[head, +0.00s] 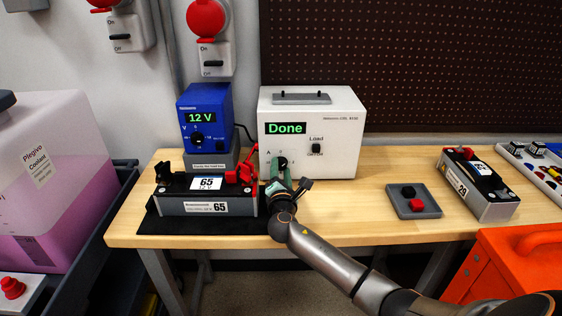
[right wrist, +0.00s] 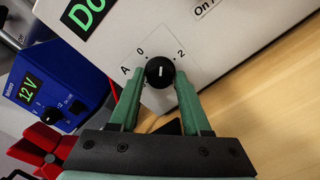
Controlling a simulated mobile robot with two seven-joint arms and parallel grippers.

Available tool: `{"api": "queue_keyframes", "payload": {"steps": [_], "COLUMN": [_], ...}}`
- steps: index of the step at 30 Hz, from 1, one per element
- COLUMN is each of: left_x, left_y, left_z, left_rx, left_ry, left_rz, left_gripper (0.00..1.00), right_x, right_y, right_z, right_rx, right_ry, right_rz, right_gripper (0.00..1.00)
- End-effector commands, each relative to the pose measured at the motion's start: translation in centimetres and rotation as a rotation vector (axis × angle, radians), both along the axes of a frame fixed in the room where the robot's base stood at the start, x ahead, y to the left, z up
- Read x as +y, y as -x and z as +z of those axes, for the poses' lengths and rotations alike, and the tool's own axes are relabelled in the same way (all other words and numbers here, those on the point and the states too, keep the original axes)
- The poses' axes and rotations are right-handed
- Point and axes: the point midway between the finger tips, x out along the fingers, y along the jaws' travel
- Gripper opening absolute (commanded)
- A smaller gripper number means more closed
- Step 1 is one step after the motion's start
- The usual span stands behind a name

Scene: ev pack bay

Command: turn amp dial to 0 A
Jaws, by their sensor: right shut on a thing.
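The amp dial (right wrist: 160,72) is a small round black knob with a white pointer mark, low on the front of the white load tester (head: 335,155). The tester's green display reads "Done". In the right wrist view the dial has the letter A and the marks 0 and 2 around it. The white mark lies roughly upright in that view; which number it points at is hard to tell. My right gripper (right wrist: 159,82) has its green fingers on both sides of the dial, shut on it. It also shows in the head view (head: 281,172). My left gripper is out of view.
A blue 12 V supply (head: 216,104) stands left of the tester. A grey tray (head: 427,205) and another module (head: 479,185) lie right. Bare bench lies between tester and tray.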

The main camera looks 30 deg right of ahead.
Motion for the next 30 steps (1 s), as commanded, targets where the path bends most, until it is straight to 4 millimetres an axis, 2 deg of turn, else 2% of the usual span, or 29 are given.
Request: {"api": "queue_keyframes", "payload": {"steps": [1, 6, 13, 21, 30], "left_x": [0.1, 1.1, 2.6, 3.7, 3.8], "left_y": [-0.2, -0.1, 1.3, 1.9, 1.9], "left_z": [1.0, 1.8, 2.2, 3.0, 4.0], "left_rx": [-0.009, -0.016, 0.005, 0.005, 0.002], "left_ry": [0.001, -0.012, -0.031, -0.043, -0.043], "left_rz": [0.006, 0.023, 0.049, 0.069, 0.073], "left_gripper": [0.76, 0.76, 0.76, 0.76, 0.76], "right_x": [0.0, 0.0, 0.0, 0.0, 0.0], "right_y": [0.0, 0.0, 0.0, 0.0, 0.0], "right_z": [0.4, 0.4, 0.3, 0.2, 0.0], "right_rx": [0.027, 0.111, 0.225, 0.337, 0.416], "right_ry": [0.039, 0.176, 0.362, 0.548, 0.676], "right_rz": [0.0, 0.0, 0.0, -0.001, 0.0], "right_gripper": [0.0, 0.0, 0.0, 0.0, 0.0]}}
